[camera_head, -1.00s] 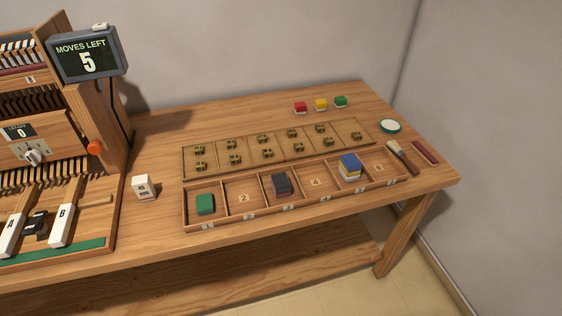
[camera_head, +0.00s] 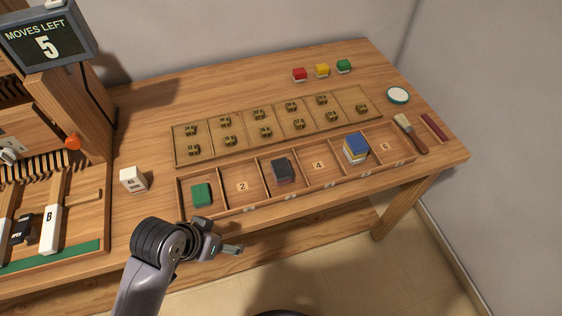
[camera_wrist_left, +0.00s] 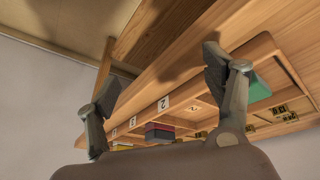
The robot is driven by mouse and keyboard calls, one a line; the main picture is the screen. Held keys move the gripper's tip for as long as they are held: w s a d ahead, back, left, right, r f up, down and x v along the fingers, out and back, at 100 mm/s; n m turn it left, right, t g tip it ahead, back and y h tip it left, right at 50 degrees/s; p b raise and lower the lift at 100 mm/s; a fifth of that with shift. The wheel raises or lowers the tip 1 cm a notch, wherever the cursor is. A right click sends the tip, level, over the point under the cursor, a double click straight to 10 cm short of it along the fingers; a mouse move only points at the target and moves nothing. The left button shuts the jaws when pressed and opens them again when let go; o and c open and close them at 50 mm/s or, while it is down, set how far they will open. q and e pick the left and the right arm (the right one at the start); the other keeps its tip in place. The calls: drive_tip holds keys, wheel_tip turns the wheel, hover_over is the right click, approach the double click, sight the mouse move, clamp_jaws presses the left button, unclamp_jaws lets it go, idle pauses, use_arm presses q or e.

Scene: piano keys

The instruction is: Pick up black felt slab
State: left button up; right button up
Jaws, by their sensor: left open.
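The black felt slab (camera_head: 283,167) lies on top of a small stack in the third compartment of the wooden tray (camera_head: 250,205), with a reddish layer showing below it. In the left wrist view a dark and red stack (camera_wrist_left: 160,132) shows between the fingers, some distance off. My left gripper (camera_head: 234,249) is in front of the tray's front edge, below and left of the slab, apart from it. Its two fingers (camera_wrist_left: 168,90) are spread and hold nothing. My right gripper is not in view.
A green slab (camera_head: 201,195) lies in compartment 1, and a blue-topped stack (camera_head: 355,148) in compartment 5. Compartments 2, 4 and 6 look empty. A board with brass pieces (camera_head: 178,160) lies behind the tray. A white block (camera_head: 133,179) stands left of it.

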use_arm(q)
drive_tip(key=w+d+r+m+h, duration=0.2)
drive_tip(key=w+d+r+m, duration=0.1)
drive_tip(key=w+d, duration=0.15)
drive_tip(key=m+g, duration=0.3)
drive_tip(key=m, duration=0.4)
approach(281, 167)
drive_tip(key=p+x, duration=0.3)
drive_tip(key=x, duration=0.4)
drive_tip(key=shift+d+f, duration=0.25)
drive_tip(key=shift+f, duration=0.1)
drive_tip(key=shift+w+d+f, duration=0.1)
drive_tip(key=shift+d+f, duration=0.05)
drive_tip(key=shift+f, duration=0.35)
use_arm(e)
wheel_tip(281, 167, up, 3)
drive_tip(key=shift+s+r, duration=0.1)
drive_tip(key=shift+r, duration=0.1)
use_arm(q)
drive_tip(key=shift+c, duration=0.6)
drive_tip(key=c, duration=0.8)
